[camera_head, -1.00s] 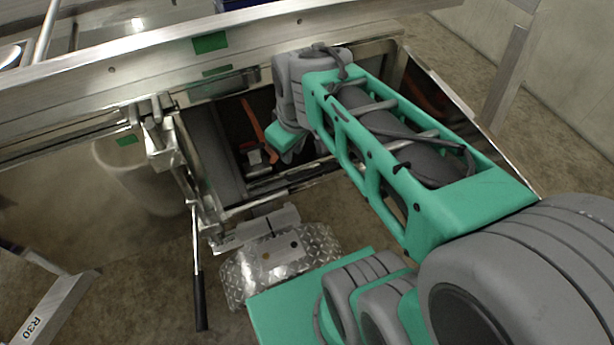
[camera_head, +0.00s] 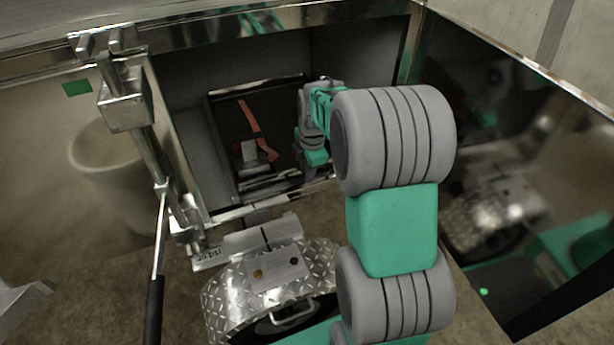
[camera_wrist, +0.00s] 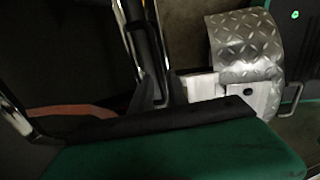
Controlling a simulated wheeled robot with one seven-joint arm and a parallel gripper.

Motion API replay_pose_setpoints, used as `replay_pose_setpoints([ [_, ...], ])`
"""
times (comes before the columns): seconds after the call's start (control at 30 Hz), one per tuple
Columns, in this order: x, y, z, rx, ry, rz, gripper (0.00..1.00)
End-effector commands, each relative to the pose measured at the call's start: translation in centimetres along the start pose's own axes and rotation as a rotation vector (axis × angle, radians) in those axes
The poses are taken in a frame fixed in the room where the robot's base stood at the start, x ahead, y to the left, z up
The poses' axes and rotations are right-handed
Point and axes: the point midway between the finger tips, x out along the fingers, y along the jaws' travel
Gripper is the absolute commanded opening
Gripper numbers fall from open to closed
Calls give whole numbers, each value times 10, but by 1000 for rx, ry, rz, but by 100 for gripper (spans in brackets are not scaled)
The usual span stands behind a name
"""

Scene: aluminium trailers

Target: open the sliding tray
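The sliding tray (camera_head: 222,150) is a dark, shallow tray inside the open trailer compartment, with an orange strap and a metal fitting on it. My gripper (camera_head: 316,158) is at the tray's right front, close to its front edge; contact cannot be told. My arm hides part of the tray's right side. In the wrist view, a green part of my gripper with a black pad (camera_wrist: 150,128) fills the bottom. A dark bar and a thin bright edge run above it, and an orange strap piece shows at left. Whether the fingers are apart or closed is unclear.
A shiny door (camera_head: 545,170) stands open on the right of the compartment. A latch bar with a black-gripped lever (camera_head: 154,310) hangs at the left. A diamond-plate fender (camera_head: 235,300) over a wheel lies below the opening. Brown floor shows around it.

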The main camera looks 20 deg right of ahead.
Motion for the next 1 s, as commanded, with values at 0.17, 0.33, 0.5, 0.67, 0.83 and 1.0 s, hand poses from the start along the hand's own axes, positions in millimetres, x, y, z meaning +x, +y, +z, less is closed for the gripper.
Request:
replay_pose_setpoints([
  [0.17,8,0,0,1,-1,2,20],
  [0.33,7,0,0,1,-1,1,18],
  [0.5,7,0,0,1,-1,1,4],
  [0.67,7,0,0,2,-1,1,0],
  [0.83,7,0,0,2,-1,1,0],
  [1.0,7,0,0,2,-1,1,0],
])
